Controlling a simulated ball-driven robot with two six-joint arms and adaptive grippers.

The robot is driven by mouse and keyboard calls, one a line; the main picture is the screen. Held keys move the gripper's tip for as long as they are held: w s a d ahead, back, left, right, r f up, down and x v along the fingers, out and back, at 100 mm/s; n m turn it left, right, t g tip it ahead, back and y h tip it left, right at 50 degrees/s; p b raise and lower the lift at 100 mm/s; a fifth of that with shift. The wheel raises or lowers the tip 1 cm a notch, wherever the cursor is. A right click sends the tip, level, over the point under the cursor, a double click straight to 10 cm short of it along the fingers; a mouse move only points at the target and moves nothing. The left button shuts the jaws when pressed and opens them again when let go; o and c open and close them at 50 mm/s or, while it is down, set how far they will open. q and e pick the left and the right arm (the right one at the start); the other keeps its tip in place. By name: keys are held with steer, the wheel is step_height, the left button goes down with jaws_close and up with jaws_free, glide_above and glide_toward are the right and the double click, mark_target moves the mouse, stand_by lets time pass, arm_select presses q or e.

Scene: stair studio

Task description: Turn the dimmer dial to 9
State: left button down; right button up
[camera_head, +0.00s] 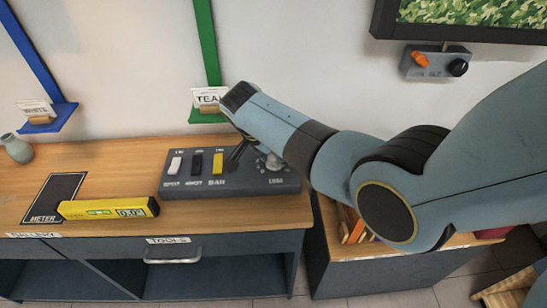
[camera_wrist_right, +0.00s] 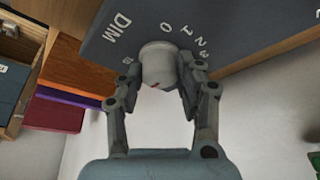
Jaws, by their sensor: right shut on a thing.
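The pale grey dimmer dial (camera_wrist_right: 158,62) sits on the dark control box (camera_head: 190,187) on the wooden counter. In the right wrist view the box face shows DIM and the numbers 0, 1, 2 and 3 around the dial; the digit on the other side is too small to read surely. A small red mark shows on the dial's near edge, and the number it faces is hidden. My right gripper (camera_wrist_right: 162,75) is shut on the dial, one finger on each side. In the head view my right arm covers part of the box. My left gripper is out of view.
White, black and yellow switches line the box's left part. Blue and green shelves are on the wall behind. An orange-and-black knob panel (camera_head: 437,64) hangs below the screen.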

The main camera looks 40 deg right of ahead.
steer(key=shift+w+m+g+b, duration=0.1)
steer(key=shift+m+g+b, duration=0.65)
steer(key=shift+m, duration=0.95)
steer(key=o, duration=1.1)
steer(key=shift+o, duration=0.2)
steer(key=v, duration=1.2)
